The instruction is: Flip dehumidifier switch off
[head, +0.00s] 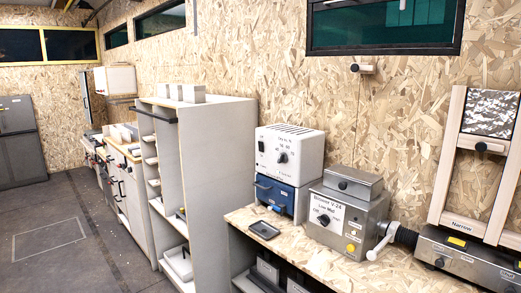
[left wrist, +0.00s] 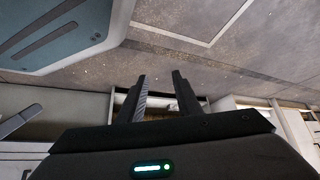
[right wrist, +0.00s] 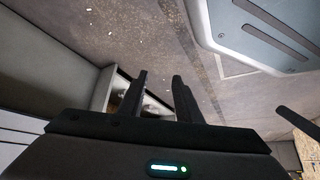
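A white box unit (head: 290,150) with a vented top, small printed numbers and a black dial (head: 282,157) stands against the wall on a blue box (head: 276,196); its lettering is too small to read surely, but it may be the dehumidifier. A grey metal box (head: 340,218) with a black knob (head: 323,219) and a yellow button stands to its right. I cannot tell which control is the switch. My left gripper (left wrist: 160,78) and right gripper (right wrist: 160,78) are open and empty, above the floor; neither shows in the head view.
The wooden bench (head: 245,217) carries a small dark tray (head: 263,230) and, at right, a black-and-grey machine (head: 455,258) with a wooden frame. A tall grey shelf unit (head: 220,150) stands left of the bench. The grey floor (head: 60,220) at left is open.

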